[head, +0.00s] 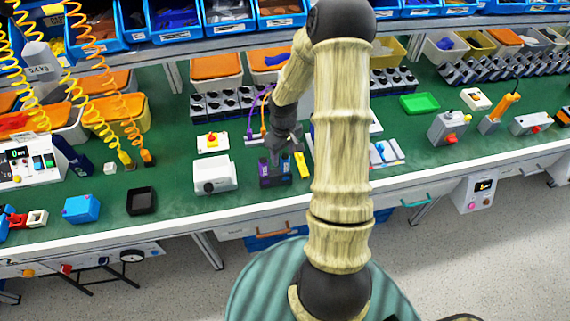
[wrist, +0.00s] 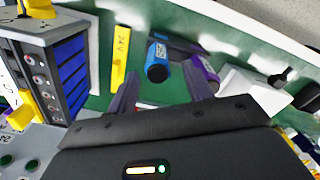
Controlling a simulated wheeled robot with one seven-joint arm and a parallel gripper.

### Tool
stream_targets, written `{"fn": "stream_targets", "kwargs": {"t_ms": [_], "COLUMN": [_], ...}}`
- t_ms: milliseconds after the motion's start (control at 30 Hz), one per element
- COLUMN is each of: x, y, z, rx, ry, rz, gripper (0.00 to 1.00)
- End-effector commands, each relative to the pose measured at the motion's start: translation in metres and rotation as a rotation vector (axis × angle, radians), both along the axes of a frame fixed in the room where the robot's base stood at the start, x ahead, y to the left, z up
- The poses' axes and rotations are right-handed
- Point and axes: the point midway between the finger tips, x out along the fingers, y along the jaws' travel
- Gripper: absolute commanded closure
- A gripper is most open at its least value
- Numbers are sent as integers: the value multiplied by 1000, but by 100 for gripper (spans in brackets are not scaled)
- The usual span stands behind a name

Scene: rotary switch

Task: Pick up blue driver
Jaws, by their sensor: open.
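The blue driver (wrist: 157,63) shows in the wrist view as a short blue cylinder with a dark end, in a dark holder (wrist: 180,42). A purple driver (wrist: 207,72) stands in the same holder to its right, partly behind a finger. My gripper (wrist: 162,82) is open and empty, with its two dark fingers spread and the blue driver between them in the picture. Whether they touch it cannot be told. In the head view my gripper (head: 289,142) is above the holder (head: 274,177), and my arm hides part of the bench there.
A yellow 24V block (wrist: 120,60) stands left of the driver; it shows in the head view too (head: 302,166). A white box with a knob (head: 213,175) is left of the holder. A grey device with blue slats (wrist: 62,72) is close at the wrist view's left.

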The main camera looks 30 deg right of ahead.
Motion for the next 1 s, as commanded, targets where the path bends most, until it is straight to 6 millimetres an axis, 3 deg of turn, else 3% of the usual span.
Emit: {"fn": "stream_targets", "kwargs": {"t_ms": [300,867,900,1000], "x": [-1,-1,-1,-1], "y": [-1,-1,-1,-1], "z": [-40,-43,-43,-43], "rx": [3,2,2,2], "ry": [2,0,0,0], "rz": [3,1,1,1], "gripper": [49,49,51,71]}}
